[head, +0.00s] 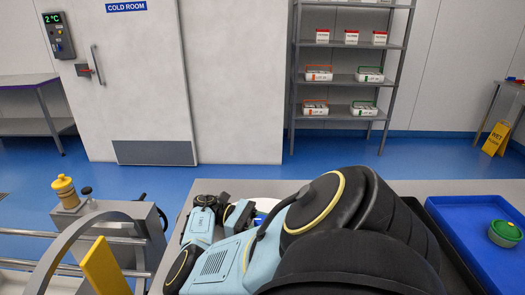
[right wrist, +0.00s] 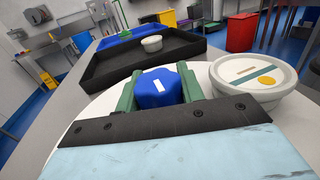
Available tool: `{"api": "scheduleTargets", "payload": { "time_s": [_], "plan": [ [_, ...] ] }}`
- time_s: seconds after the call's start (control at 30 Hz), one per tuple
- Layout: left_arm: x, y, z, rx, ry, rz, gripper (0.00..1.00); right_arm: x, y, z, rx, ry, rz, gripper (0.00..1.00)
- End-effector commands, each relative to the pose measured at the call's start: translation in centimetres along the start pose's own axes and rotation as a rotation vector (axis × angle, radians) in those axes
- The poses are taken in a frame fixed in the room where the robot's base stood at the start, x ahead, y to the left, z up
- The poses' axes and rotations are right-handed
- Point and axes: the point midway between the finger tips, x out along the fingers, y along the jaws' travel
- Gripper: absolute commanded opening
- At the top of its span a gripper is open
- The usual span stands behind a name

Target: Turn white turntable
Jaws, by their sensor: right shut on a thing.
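The white turntable (right wrist: 84,112) spreads beneath my right gripper in the right wrist view. In the head view only a small part of it (head: 266,204) shows behind my right arm. A blue knob (right wrist: 158,90) with a white mark stands up from the turntable. My right gripper (right wrist: 156,78) is shut on this knob, with a green finger on either side. A round white tub (right wrist: 270,100) with a pale lid and a yellow dot sits on the turntable, right of the gripper. My left gripper is not in view.
A black tray (right wrist: 100,72) lies beyond the turntable, with a small whitish tub (right wrist: 151,44) at it. In the head view a blue tray (head: 460,240) with a green tub (head: 505,232) is at the right. A yellow-topped bottle (head: 65,190) stands at the left.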

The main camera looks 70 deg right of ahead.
Motion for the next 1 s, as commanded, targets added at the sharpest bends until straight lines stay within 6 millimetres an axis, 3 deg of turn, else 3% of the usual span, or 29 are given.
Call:
{"api": "scheduleTargets", "payload": {
  "time_s": [0.47,0.5,0.63,0.67,1.0],
  "plan": [
    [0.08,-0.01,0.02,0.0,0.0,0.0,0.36,0.3,-0.02,-0.08,-0.001,0.0,-0.017,0.0],
    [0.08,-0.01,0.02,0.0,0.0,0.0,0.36,0.3,-0.02,-0.08,-0.001,0.0,-0.017,0.39],
    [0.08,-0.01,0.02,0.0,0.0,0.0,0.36,0.29,0.0,-0.06,0.0,0.0,-0.016,0.56],
    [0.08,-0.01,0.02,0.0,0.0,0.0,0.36,0.28,0.01,-0.05,0.0,0.0,-0.015,0.6],
    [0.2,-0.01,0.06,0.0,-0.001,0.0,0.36,0.25,0.13,-0.04,0.001,0.001,-0.016,0.6]
  ]
}}
